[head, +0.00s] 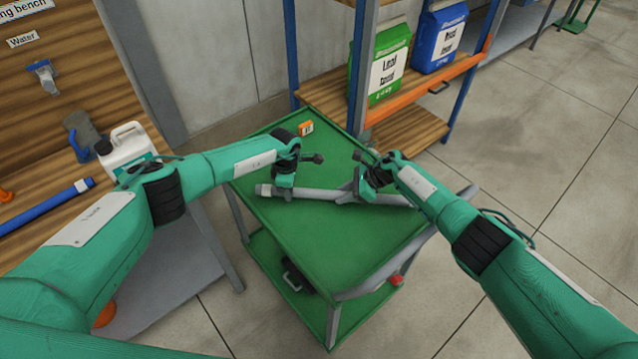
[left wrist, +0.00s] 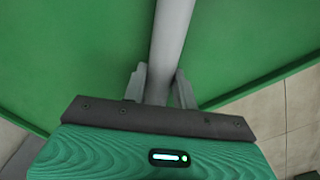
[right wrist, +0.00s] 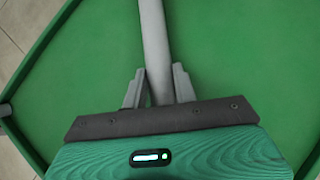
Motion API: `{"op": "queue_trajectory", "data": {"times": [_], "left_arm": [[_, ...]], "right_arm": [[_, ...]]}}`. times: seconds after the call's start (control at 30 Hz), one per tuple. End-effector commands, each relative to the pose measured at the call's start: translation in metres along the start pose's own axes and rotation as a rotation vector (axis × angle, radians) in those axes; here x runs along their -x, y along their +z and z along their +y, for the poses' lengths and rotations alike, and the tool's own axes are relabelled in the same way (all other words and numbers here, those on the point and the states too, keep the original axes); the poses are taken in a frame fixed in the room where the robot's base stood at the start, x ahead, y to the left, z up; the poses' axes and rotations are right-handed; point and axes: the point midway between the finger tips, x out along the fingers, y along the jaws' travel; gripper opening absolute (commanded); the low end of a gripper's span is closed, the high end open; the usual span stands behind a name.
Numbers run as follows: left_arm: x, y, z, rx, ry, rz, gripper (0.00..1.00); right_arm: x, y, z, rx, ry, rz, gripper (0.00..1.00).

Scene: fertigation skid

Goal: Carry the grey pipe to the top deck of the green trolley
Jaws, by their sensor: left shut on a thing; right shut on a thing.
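The grey pipe (head: 325,196) lies roughly crosswise over the top deck of the green trolley (head: 325,240), on it or just above it; I cannot tell which. My left gripper (head: 283,192) is shut on the pipe near its left end. My right gripper (head: 362,192) is shut on it further to the right. In the left wrist view the pipe (left wrist: 172,40) runs between the two fingers (left wrist: 160,88), with green deck on both sides. In the right wrist view the pipe (right wrist: 154,40) also sits between the fingers (right wrist: 158,90).
A small orange tag (head: 306,128) is at the deck's far corner. A wooden bench with a white jug (head: 126,148) and a blue pipe (head: 45,208) stands left. A shelf (head: 405,128) with a green bag (head: 388,62) and a blue bag (head: 440,38) stands behind. Floor is clear at right.

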Motion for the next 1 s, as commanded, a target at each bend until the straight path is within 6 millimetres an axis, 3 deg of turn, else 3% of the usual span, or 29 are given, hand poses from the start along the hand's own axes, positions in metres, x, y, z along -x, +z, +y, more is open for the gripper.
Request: {"op": "queue_trajectory", "data": {"times": [0.53,0.57,0.67,1.0], "left_arm": [[-0.015,0.0,-0.001,0.002,-0.003,0.001,0.0],[-0.016,0.0,-0.002,0.002,-0.004,0.001,0.32],[-0.016,0.0,-0.001,0.001,-0.003,0.001,0.5],[-0.014,0.0,0.0,0.0,-0.001,0.0,0.5]], "right_arm": [[-0.008,-0.007,-0.004,-0.003,-0.008,-0.005,0.0],[-0.008,-0.008,-0.004,-0.003,-0.007,-0.004,0.32],[-0.008,-0.008,-0.003,-0.002,-0.006,-0.003,0.5],[-0.009,-0.009,-0.001,0.0,-0.002,-0.001,0.5]]}}
